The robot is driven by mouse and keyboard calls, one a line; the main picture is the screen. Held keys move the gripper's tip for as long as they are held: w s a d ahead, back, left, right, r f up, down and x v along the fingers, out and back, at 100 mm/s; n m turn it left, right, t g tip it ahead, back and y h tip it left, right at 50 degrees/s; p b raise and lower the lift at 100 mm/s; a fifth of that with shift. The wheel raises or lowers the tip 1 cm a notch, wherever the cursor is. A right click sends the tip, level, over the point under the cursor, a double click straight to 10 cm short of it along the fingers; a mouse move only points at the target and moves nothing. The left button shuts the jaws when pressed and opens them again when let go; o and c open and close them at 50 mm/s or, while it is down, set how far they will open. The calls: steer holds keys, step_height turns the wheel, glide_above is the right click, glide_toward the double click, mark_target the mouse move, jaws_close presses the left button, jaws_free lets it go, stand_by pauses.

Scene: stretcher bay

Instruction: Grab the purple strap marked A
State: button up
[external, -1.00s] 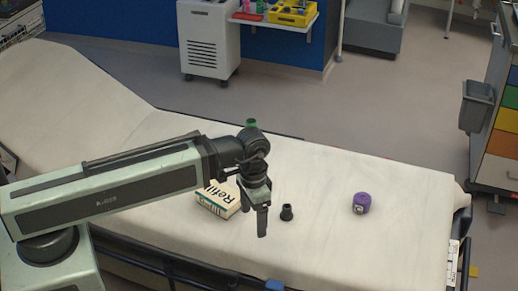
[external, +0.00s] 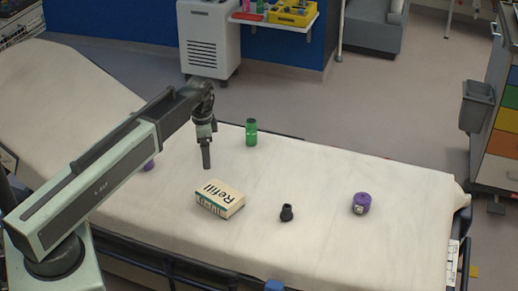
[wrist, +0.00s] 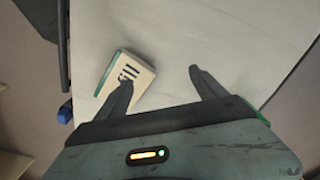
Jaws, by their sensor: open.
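A purple rolled strap (external: 361,203) sits on the right part of the stretcher, with a pale spot on its near side. A second purple thing (external: 149,165) shows at the left, mostly hidden behind my arm. I cannot read a letter A on either. My gripper (external: 207,165) points down above the stretcher, left of and behind the white box, well away from the right-hand strap. In the wrist view my gripper (wrist: 160,77) has its fingers apart with nothing between them, and no purple shows there.
A white "Refill" box (external: 219,198), a small black piece (external: 287,213) and a green bottle (external: 251,132) stand on the stretcher (external: 320,240). The box also shows by the left finger in the wrist view (wrist: 121,65). The stretcher's backrest rises at the left.

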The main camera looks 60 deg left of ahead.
steer(key=s+a+f+n+b, duration=0.2)
steer(key=s+a+f+n, duration=0.1)
steer(key=s+a, duration=0.85)
steer(key=n, duration=0.1)
glide_above(146, 157)
steer(key=shift+d+f, duration=0.2)
steer(key=shift+d, duration=0.15)
step_height(146, 157, down, 3)
steer(key=b, duration=0.3)
steer(key=shift+r, duration=0.1)
steer(key=f+b, duration=0.5)
steer(key=shift+a+f, duration=0.1)
steer(key=shift+a, duration=0.25)
steer(key=shift+r, duration=0.2)
steer(key=c, duration=1.5)
step_height(146, 157, up, 10)
steer(key=p, duration=1)
steer(key=shift+r, duration=0.1)
